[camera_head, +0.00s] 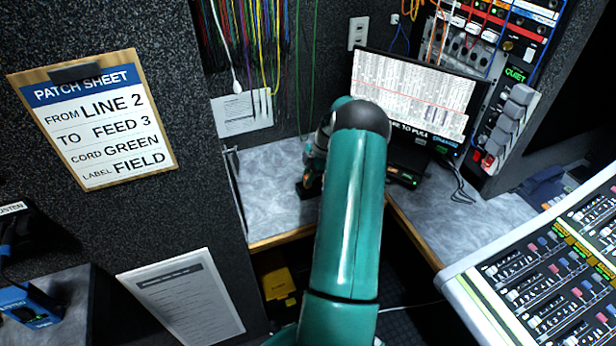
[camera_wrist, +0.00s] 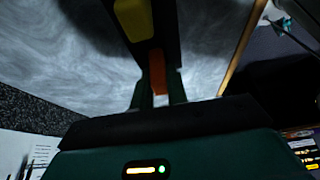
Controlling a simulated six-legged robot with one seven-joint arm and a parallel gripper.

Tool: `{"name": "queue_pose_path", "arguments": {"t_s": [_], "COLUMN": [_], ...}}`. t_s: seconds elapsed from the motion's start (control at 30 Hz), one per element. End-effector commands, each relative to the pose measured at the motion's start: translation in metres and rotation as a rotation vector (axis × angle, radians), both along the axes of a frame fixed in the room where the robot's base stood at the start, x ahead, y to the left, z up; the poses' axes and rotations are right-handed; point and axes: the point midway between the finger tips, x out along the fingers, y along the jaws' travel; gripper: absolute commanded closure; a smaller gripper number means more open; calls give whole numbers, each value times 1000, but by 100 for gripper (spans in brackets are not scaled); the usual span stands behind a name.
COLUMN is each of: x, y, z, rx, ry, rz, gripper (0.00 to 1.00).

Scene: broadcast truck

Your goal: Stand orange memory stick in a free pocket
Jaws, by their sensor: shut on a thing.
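The orange memory stick (camera_wrist: 158,75) is between the two fingers of my gripper (camera_wrist: 158,92) in the wrist view. My gripper is shut on it, above the grey desk (camera_wrist: 215,45). Just beyond the stick is a dark block (camera_wrist: 152,50) with a yellow piece (camera_wrist: 133,18) in it. I cannot tell whether the stick touches that block, or which pockets are free. In the head view my teal arm hides most of my gripper. A small dark object (camera_head: 308,190) shows on the desk by the arm's end.
A monitor (camera_head: 412,95) stands at the back of the desk (camera_head: 272,185), with a dark box (camera_head: 404,178) below it. A mixing console (camera_head: 550,270) fills the lower right. A wall panel with a patch sheet (camera_head: 98,125) stands at left. Cords (camera_head: 245,40) hang at the back.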

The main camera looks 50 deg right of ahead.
Motion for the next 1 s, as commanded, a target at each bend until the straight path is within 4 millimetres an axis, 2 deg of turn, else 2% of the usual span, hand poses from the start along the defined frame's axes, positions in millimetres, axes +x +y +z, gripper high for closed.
{"name": "queue_pose_path", "arguments": {"t_s": [0.17, 0.2, 0.3, 0.67, 0.77, 1.0], "x": [0, 0, 0, -1, -3, -13], "y": [0, 0, 0, -2, -6, -22], "z": [-4, -4, -4, 0, 11, 57], "rx": [0, 0, 0, 0, -2, -4], "ry": [0, 0, 0, -1, -1, -1], "rz": [0, 0, 0, 0, -2, -1], "gripper": [100, 77, 59, 59, 59, 59]}}
